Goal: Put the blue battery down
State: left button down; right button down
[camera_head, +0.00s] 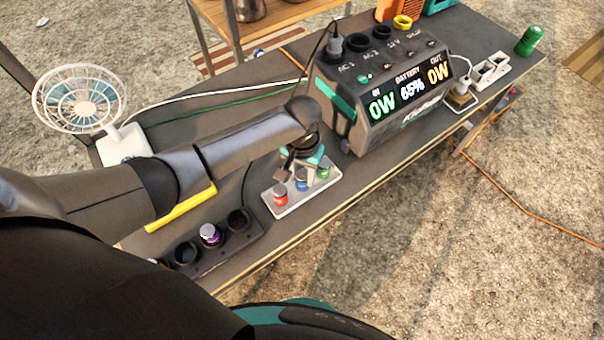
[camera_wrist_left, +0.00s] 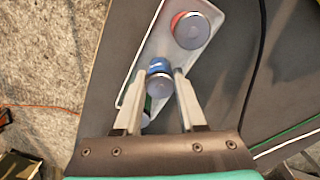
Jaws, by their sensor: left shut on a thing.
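My left gripper (camera_head: 297,172) points down over the white tray (camera_head: 282,207) near the table's front edge. In the left wrist view its two fingers are shut on the blue battery (camera_wrist_left: 158,70), one on each side. The blue battery also shows in the head view (camera_head: 303,186), upright, between the red battery (camera_head: 280,196) and the green battery (camera_head: 323,172). I cannot tell whether its base touches the tray. The red battery stands clear of the fingers in the wrist view (camera_wrist_left: 191,30). The green one is mostly hidden there. My right gripper is not in view.
A dark holder (camera_head: 215,252) with round wells, one with a purple battery (camera_head: 210,234), lies left of the tray. A power station (camera_head: 385,85) stands close on the right.

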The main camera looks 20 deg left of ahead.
aim_at(302, 175)
pick_arm(q)
jog(key=shift+f, duration=0.15)
jog(key=shift+c, duration=2.4)
grip_release()
notch_tip(302, 175, up, 12)
jog(key=p, duration=0.3)
jog(key=shift+r, duration=0.2)
